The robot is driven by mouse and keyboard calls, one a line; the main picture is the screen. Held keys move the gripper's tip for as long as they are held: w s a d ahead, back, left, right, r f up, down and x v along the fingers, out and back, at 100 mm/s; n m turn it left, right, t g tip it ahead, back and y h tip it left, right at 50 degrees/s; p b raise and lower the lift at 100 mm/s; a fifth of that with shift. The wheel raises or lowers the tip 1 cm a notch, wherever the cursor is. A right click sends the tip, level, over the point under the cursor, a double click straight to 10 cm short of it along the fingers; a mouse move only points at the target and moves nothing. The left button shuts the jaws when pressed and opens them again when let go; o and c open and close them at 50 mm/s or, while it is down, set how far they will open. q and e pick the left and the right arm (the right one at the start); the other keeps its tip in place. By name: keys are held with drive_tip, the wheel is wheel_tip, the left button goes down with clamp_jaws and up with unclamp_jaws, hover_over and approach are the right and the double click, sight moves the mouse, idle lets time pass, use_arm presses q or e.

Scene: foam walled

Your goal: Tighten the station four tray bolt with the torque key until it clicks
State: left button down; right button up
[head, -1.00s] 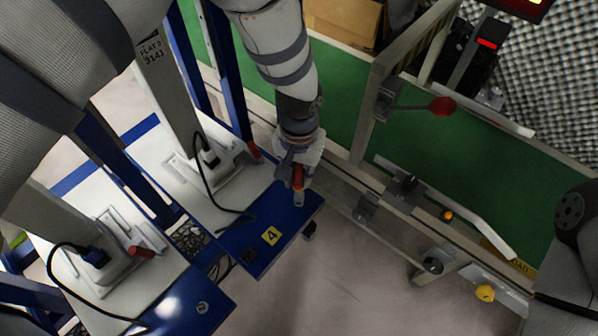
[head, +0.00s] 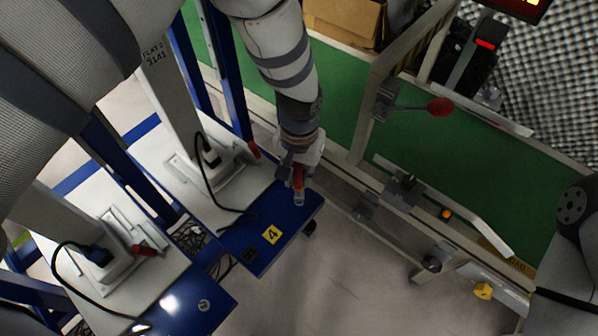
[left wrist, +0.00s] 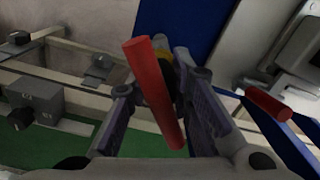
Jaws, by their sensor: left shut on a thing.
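My left gripper (head: 297,170) is over the far corner of the blue tray with the yellow label 4 (head: 271,235). It is shut on the torque key (head: 299,184), which has a red handle and stands roughly upright with its lower end at the tray. The key's red handle (left wrist: 154,92) lies between the fingers in the left wrist view, and the blue tray (left wrist: 184,22) shows beyond it. The bolt is hidden under the key, so I cannot tell how the key sits on it. My right gripper is not in view.
A white plate with a red-handled clamp (head: 254,150) and black cable adjoins the tray. Another blue tray (head: 178,312) is at the lower left. A green conveyor (head: 440,150) with a metal frame and red-knobbed lever (head: 440,107) runs along the right. Grey floor (head: 340,285) is clear.

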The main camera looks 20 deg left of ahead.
use_arm(q)
drive_tip(key=shift+f+b, duration=0.55)
drive_tip(key=shift+f, duration=0.5)
drive_tip(key=m, duration=0.2)
drive_tip(key=shift+r+m+p, duration=0.15)
drive_tip(key=shift+m+p, duration=0.2)
drive_tip(key=shift+m, duration=0.45)
drive_tip(key=m, duration=0.3)
drive_tip(key=shift+p, duration=0.3)
drive_tip(key=shift+m, duration=0.3)
